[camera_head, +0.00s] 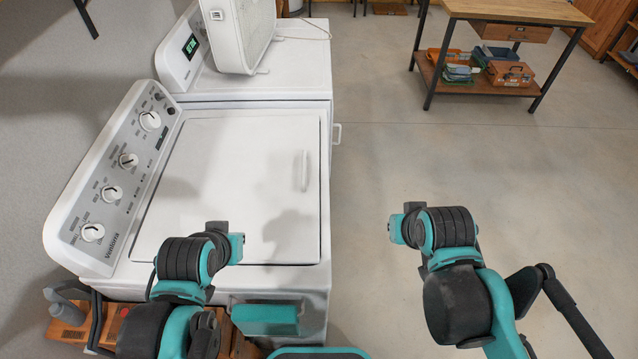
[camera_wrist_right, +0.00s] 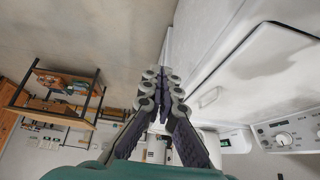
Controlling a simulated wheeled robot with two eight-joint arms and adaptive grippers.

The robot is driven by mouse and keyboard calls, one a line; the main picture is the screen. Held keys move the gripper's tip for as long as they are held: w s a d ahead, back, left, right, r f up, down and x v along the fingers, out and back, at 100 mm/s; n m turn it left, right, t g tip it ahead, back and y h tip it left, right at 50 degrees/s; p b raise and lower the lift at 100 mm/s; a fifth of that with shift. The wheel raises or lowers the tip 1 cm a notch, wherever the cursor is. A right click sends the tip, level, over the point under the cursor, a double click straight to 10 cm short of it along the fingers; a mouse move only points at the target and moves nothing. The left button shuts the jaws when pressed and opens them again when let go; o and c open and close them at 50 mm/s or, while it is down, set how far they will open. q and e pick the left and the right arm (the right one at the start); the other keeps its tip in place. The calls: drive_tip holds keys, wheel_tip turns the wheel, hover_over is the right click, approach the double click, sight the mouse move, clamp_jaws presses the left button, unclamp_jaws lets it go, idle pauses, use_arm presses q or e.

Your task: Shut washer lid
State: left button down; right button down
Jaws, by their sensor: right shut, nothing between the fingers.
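The white washer lid (camera_head: 240,175) lies flat and looks flush with the top of the white washer (camera_head: 322,225) in the head view. A pale handle mark shows near its right edge. The lid also shows in the right wrist view (camera_wrist_right: 245,85), at the right. My right gripper (camera_wrist_right: 162,85) is shut and empty in the right wrist view. Its arm is over the floor, to the right of the washer and apart from it. My left arm reaches over the front left part of the washer; its gripper fingers are hidden.
The washer's control panel (camera_head: 122,170) with several knobs is at the left. A second white appliance (camera_head: 295,70) stands behind, with a white fan-like unit (camera_head: 243,30) on it. A wooden-topped table (camera_head: 515,12) stands at the far right. The floor (camera_head: 400,150) between is clear.

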drive_tip(key=w+a+r+g+p, duration=0.1)
drive_tip(key=w+a+r+p, duration=0.15)
drive_tip(key=w+r, duration=0.2)
drive_tip(key=g+p, duration=0.5)
drive_tip(key=p, duration=0.2)
hover_over(318, 193)
drive_tip(key=f, duration=0.1)
drive_tip(key=shift+h, duration=0.3)
wheel_tip(318, 193, down, 14)
drive_tip(key=b, duration=0.2)
drive_tip(key=shift+a+f+b, duration=0.1)
drive_tip(key=shift+b, duration=0.3)
drive_tip(key=shift+f, duration=0.1)
